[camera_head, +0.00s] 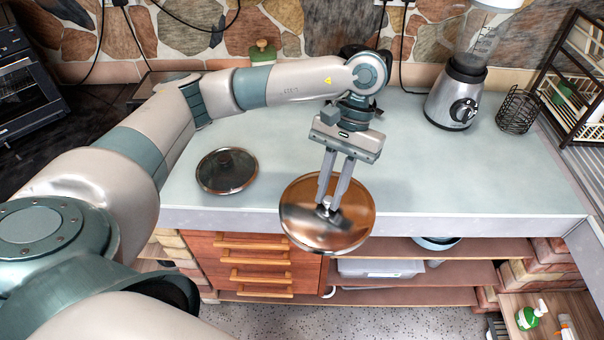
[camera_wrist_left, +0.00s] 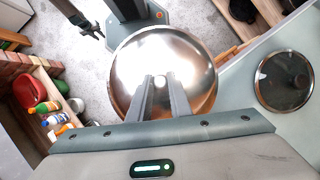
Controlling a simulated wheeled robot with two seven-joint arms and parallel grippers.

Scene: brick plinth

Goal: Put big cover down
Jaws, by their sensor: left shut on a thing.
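The big cover (camera_head: 350,229) is a round, shiny copper-coloured lid with a small knob at its middle. My left gripper (camera_head: 328,206) is shut on that knob and holds the lid in front of the counter's front edge, partly overlapping it in the head view. In the left wrist view the big cover (camera_wrist_left: 135,72) fills the middle, with the left fingers (camera_wrist_left: 161,80) at its knob. A smaller glass lid (camera_head: 227,171) with a dark knob lies flat on the counter to the left. A dark gripper, seemingly my right (camera_wrist_left: 91,33), hangs small at the wrist view's top left.
The pale counter (camera_head: 450,170) has free room right of the glass lid and below the blender (camera_head: 456,95). A wire basket (camera_head: 517,108) and dish rack (camera_head: 575,90) stand at the right. Drawers (camera_head: 255,265) and open shelves (camera_head: 440,275) lie below.

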